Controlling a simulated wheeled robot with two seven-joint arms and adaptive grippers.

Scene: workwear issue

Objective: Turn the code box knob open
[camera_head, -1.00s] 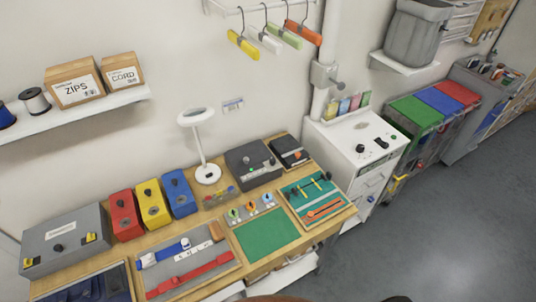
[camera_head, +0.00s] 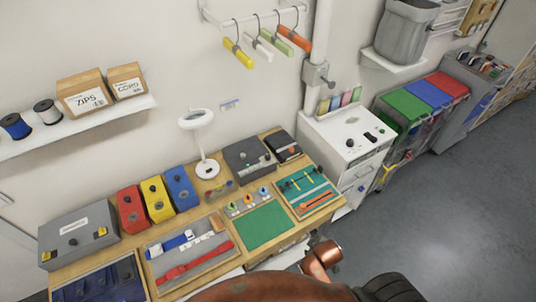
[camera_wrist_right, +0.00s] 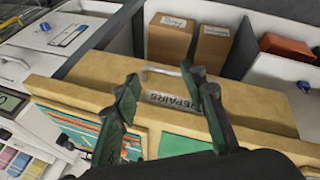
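I cannot read which box is the code box. A dark grey box (camera_head: 250,160) with a black knob and a small green light stands at the back of the wooden bench. A larger grey box (camera_head: 79,237) at the bench's left end also has a black knob, a white label and yellow side parts. My right gripper (camera_wrist_right: 165,95) is open and empty in the right wrist view, its fingers apart before the wooden front labelled REPAIRS (camera_wrist_right: 172,101). The head view shows my copper arm at the bottom, but not these fingertips. My left gripper is not in view.
Red (camera_head: 132,210), yellow (camera_head: 156,199) and blue (camera_head: 181,187) knobbed boxes line the bench back. A lamp (camera_head: 195,120) stands beside the dark grey box. A green mat (camera_head: 264,229) lies clear in front. A white cabinet (camera_head: 350,150) stands right of the bench.

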